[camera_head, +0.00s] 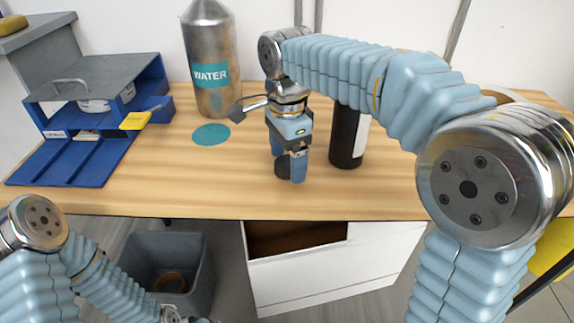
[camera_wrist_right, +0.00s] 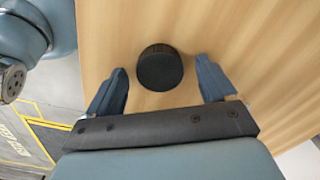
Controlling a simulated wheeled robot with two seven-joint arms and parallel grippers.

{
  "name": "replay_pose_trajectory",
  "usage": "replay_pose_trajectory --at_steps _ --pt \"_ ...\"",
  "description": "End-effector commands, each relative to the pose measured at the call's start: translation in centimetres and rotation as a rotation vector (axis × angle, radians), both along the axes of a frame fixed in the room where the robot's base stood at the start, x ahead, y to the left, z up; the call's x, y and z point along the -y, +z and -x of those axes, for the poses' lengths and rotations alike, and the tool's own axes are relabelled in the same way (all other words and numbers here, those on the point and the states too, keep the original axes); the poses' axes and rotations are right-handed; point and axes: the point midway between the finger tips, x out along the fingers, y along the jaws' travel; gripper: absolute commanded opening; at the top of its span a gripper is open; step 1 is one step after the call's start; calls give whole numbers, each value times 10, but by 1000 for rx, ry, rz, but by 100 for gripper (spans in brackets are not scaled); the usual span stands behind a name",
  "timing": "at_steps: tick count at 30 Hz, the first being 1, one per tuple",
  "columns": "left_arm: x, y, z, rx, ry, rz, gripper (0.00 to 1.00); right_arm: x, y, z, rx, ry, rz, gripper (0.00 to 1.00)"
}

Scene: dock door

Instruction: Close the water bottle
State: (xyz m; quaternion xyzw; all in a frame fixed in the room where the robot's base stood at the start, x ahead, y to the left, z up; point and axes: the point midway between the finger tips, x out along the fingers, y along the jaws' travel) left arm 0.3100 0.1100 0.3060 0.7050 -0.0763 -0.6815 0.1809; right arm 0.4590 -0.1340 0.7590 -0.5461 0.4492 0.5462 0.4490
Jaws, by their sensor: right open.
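The water bottle (camera_head: 209,72) is a tall metal bottle with a teal WATER label, upright at the back of the wooden table; its very top is cut off by the picture edge. A small dark round cap (camera_head: 281,168) lies on the table near the front. In the right wrist view the cap (camera_wrist_right: 160,68) sits between the fingers of my right gripper (camera_wrist_right: 160,82), with a gap on each side. My right gripper (camera_head: 289,168) points down, open, and partly covers the cap in the head view. My left gripper (camera_head: 180,315) is barely visible at the bottom edge.
A teal disc (camera_head: 211,134) lies in front of the bottle. A black cylinder (camera_head: 348,138) with a pale label stands right of my right gripper. A blue box (camera_head: 92,150) with a grey lid is at the left. A grey bin (camera_head: 205,275) stands below the table.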

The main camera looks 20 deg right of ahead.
Motion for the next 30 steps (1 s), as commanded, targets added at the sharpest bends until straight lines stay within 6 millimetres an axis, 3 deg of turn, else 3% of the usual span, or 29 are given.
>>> replay_pose_trajectory --at_steps 8,20,30 --pt "0 0 0 0 0 0 100 0 0 0 0 0 0 85" --pt "0 0 0 0 0 0 100 0 0 0 0 0 0 26" --pt "0 2 0 0 0 0 100 0 5 0 1 0 0 26"
